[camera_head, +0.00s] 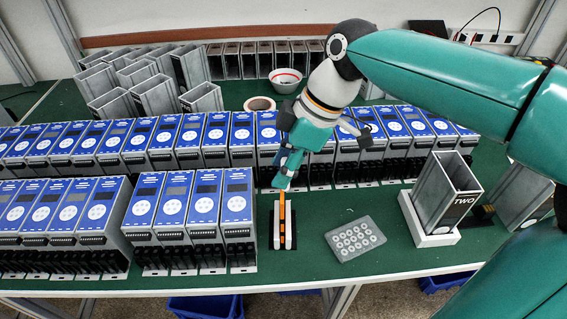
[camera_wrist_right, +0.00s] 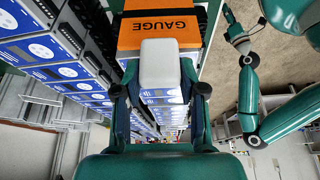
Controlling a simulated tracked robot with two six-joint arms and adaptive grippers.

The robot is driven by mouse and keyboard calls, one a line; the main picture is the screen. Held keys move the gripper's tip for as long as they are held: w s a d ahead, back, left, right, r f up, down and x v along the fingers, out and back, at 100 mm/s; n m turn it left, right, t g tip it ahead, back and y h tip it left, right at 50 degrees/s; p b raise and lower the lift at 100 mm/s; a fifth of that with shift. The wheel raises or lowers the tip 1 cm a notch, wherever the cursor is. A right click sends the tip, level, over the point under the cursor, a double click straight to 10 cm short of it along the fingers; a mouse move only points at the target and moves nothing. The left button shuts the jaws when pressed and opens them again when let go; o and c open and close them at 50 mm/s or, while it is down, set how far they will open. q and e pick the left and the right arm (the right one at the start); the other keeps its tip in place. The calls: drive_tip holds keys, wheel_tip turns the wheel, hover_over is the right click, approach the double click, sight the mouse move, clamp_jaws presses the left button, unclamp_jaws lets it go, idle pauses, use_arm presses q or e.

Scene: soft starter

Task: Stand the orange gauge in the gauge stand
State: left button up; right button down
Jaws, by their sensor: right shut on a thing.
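The orange gauge (camera_head: 282,208) shows edge-on below my right gripper (camera_head: 283,181) in the head view. In the right wrist view it is an orange plate marked GAUGE (camera_wrist_right: 160,32). My right gripper is shut on it, with a white block (camera_wrist_right: 172,62) between the fingers. The gauge stand (camera_head: 290,230), a dark base with two white rails, is on the green table. The orange edge lines up between the rails; I cannot tell whether it rests on the base. The wrist view shows my left arm's end (camera_wrist_right: 232,28), its fingers too small to read.
Rows of blue-faced units (camera_head: 238,205) stand left of and behind the stand. A grey button plate (camera_head: 355,239) lies to its right, then a grey box marked TWO (camera_head: 447,192) in a white holder (camera_head: 428,237). A white bowl (camera_head: 285,79) and tape roll (camera_head: 259,104) are at the back.

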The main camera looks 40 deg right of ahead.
drive_tip(key=shift+f, duration=0.2)
drive_tip(key=c, duration=0.6)
unclamp_jaws()
drive_tip(key=shift+r, duration=0.15)
drive_tip(key=shift+v, duration=5.85)
